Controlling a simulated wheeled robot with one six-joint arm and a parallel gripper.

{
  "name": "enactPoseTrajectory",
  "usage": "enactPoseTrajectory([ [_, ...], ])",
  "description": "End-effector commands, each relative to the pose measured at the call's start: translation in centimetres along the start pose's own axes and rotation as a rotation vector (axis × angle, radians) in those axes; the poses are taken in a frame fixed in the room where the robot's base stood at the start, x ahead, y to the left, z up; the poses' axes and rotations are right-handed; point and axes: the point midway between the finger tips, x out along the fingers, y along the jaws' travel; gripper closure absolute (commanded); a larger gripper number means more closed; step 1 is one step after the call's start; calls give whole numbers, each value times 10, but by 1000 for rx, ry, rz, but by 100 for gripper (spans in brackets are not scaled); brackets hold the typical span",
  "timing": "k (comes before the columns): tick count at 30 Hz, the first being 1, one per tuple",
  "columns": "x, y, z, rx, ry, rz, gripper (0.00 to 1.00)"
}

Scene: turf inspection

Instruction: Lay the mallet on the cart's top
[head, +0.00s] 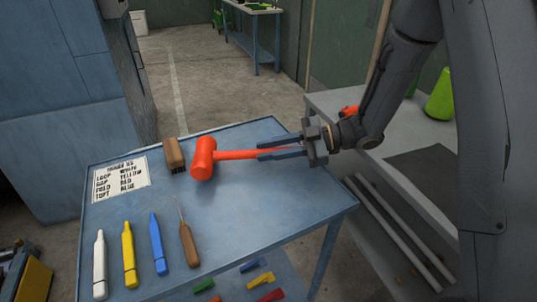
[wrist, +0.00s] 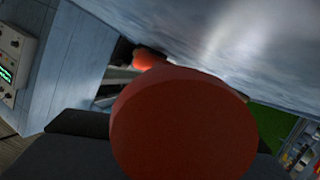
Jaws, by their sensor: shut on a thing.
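The orange-red mallet (head: 203,158) is over the cart's blue top (head: 270,205) in the head view, its head to the left and its handle pointing right. My gripper (head: 262,151) is shut on the handle from the right, above the cart's right side. The mallet lies roughly level; I cannot tell whether its head touches the top. In the wrist view a large red round end of the mallet (wrist: 180,125) fills the lower middle, between the dark fingers. The blue surface spans the upper part there.
A brown brush (head: 174,155) and a printed card (head: 121,179) lie left of the mallet head. White (head: 99,265), yellow (head: 129,255) and blue (head: 157,245) markers and a wooden-handled pick (head: 188,245) lie in front. The cart's front right area is clear. A grey bench (head: 420,150) stands right.

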Motion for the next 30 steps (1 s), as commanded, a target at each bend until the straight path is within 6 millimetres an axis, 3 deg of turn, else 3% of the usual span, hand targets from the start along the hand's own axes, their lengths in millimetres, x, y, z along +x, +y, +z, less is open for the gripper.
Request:
enactPoseTrajectory([
  [5,4,-5,14,0,3,1,100],
  [13,5,-5,17,-1,1,2,100],
  [14,5,-6,18,0,-1,0,74],
  [16,5,-6,18,0,-1,0,62],
  [26,3,-6,18,-1,0,1,60],
  [30,-8,-5,19,0,-1,4,60],
])
